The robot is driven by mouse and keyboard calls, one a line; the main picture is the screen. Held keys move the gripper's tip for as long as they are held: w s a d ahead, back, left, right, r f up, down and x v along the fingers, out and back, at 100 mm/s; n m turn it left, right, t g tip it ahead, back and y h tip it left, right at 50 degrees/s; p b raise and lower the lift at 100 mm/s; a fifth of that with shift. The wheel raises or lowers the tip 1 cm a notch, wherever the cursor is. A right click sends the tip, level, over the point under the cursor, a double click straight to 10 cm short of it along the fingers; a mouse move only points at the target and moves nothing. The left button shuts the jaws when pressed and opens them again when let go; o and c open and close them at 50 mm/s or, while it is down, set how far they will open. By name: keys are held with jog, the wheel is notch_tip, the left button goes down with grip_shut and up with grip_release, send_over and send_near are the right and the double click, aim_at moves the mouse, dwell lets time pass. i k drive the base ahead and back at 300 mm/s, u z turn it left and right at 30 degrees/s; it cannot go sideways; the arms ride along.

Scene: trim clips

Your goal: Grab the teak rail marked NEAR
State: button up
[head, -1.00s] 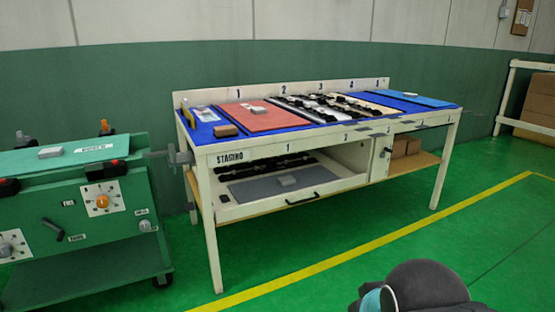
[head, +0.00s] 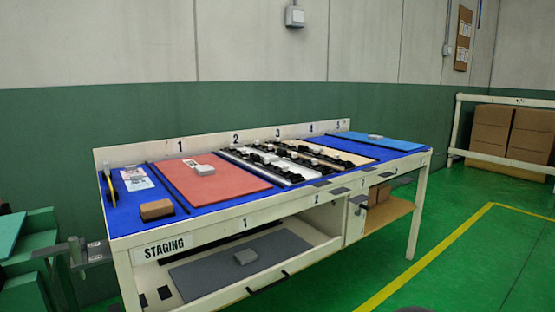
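A long staging bench (head: 262,207) with a blue top stands ahead in the head view. Dark rails with clips (head: 290,160) lie across its middle, around the positions numbered 2 to 4. I cannot make out a NEAR mark or pick out a teak rail among them. A short brown block (head: 156,209) lies at the bench's front left. My gripper is not in view; only a small dark bit shows at the bottom edge.
A red panel (head: 220,190) bears a small pale block, and a blue panel (head: 375,140) lies at the right. An open drawer (head: 200,287) juts below the top. Green cart parts show at left. Clear green floor (head: 465,262) lies right of the bench.

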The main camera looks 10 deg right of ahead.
aim_at(313, 166)
jog(key=z, duration=0.05)
jog(key=k, duration=0.4)
jog(key=z, duration=1.15)
jog(key=i, duration=1.35)
jog(key=u, duration=1.15)
jog(key=i, duration=0.85)
jog(key=u, duration=0.9)
